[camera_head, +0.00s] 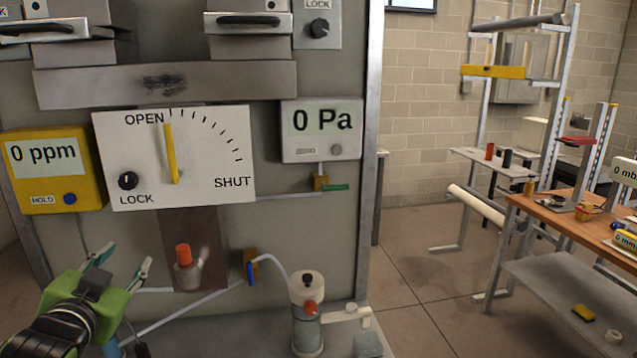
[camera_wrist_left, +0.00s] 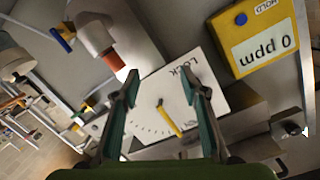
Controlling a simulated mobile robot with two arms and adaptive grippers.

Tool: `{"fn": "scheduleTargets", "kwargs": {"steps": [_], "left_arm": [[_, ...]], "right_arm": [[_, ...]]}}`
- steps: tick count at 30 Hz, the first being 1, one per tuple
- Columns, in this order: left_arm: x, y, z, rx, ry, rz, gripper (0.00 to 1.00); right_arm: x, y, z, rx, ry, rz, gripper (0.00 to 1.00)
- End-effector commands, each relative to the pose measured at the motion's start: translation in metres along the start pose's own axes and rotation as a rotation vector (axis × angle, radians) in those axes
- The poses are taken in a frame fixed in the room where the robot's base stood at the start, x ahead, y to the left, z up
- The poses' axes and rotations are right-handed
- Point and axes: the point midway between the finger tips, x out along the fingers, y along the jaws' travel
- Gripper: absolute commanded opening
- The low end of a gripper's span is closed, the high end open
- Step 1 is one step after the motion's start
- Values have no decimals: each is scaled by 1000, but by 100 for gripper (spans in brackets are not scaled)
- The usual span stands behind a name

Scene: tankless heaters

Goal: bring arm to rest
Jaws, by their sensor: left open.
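My left gripper (camera_head: 122,268) is at the lower left in the head view, low in front of the panel, with its two fingers apart and nothing between them. In the left wrist view the open fingers (camera_wrist_left: 160,98) frame the white dial plate (camera_wrist_left: 212,88) behind them. In the head view that dial plate (camera_head: 218,170) has a yellow pointer (camera_head: 170,155) near OPEN. An orange-topped valve fitting (camera_head: 187,262) stands to the right of the gripper, apart from it. My right gripper is in neither view.
A yellow meter (camera_head: 52,170) reads 0 ppm and a gauge (camera_head: 322,130) reads 0 Pa. A cylinder (camera_head: 307,318) with hoses stands below on the ledge. A wooden workbench (camera_head: 560,208) is at the right, with open floor (camera_head: 415,265) between.

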Motion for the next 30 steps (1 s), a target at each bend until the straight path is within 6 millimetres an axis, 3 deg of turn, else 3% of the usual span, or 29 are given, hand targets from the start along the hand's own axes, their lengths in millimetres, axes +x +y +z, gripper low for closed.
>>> {"fn": "scheduleTargets", "kwargs": {"steps": [1,5,8,12,18,25,27,30], "left_arm": [[-3,28,31,-11,-68,50,40],[-26,94,105,-34,-245,167,40],[-56,140,158,-53,-385,252,40],[-114,198,224,-85,-581,363,40],[-196,251,282,-122,-804,478,40],[-283,290,320,-161,-1015,575,40],[-266,301,338,-152,-1012,570,40],[-257,318,364,-147,-1022,574,40]], "right_arm": [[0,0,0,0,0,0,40],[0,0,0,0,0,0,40],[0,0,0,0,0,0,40],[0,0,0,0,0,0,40],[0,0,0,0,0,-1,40],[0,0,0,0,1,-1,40],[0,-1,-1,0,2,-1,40],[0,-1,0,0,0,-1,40]]}}
